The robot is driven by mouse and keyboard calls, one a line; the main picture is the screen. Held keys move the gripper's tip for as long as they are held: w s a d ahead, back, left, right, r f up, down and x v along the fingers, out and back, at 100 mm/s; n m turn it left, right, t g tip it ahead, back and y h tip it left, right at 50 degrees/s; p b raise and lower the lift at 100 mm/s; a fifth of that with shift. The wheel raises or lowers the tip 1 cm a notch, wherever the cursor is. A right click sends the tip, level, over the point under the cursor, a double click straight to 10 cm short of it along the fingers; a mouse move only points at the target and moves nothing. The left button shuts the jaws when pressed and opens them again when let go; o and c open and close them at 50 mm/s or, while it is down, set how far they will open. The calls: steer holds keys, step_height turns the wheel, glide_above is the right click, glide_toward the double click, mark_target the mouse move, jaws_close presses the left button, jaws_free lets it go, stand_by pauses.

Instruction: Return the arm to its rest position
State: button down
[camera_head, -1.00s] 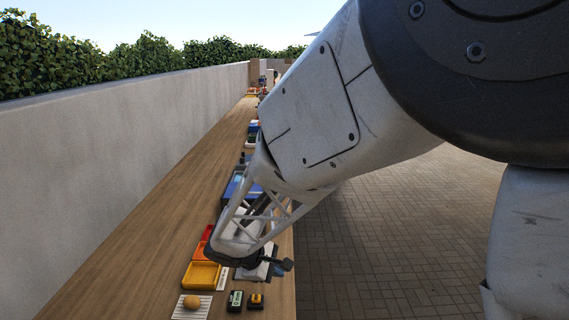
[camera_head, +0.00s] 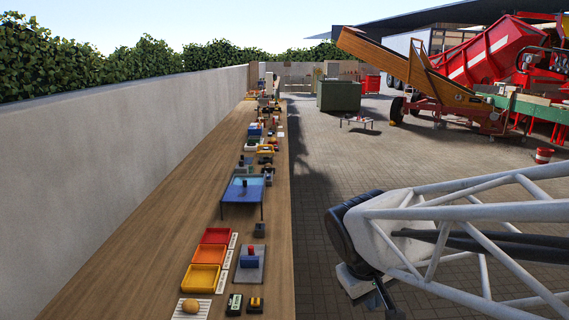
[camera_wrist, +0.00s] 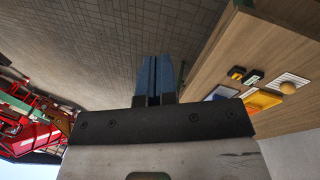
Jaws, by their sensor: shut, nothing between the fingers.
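My gripper (camera_wrist: 156,80) shows in the wrist view with its two blue fingers side by side, shut and empty. It is over the brick paving, apart from the wooden table (camera_wrist: 228,55), which lies to the right in that view. In the head view, the white lattice link of my arm is at the lower right, to the right of the table (camera_head: 150,270). I cannot make out the fingers there.
A potato (camera_head: 191,306) lies on a striped mat at the table's near end. A yellow tray (camera_head: 202,279), an orange tray (camera_head: 208,254) and a blue stand (camera_head: 242,203) stand beyond it. Red machinery (camera_head: 490,50) is far off at the right. The paving (camera_head: 330,160) between is mostly clear.

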steer(key=s+d+r+m+y, duration=0.1)
steer(key=s+m, duration=0.1)
steer(key=s, duration=0.3)
steer(key=s+d+m+t+y, duration=0.1)
steer(key=s+m, duration=0.1)
steer(key=s, duration=0.2)
steer(key=shift+s+d+r+y, duration=0.3)
steer(key=shift+s+d+r, duration=0.05)
steer(key=shift+s, duration=0.05)
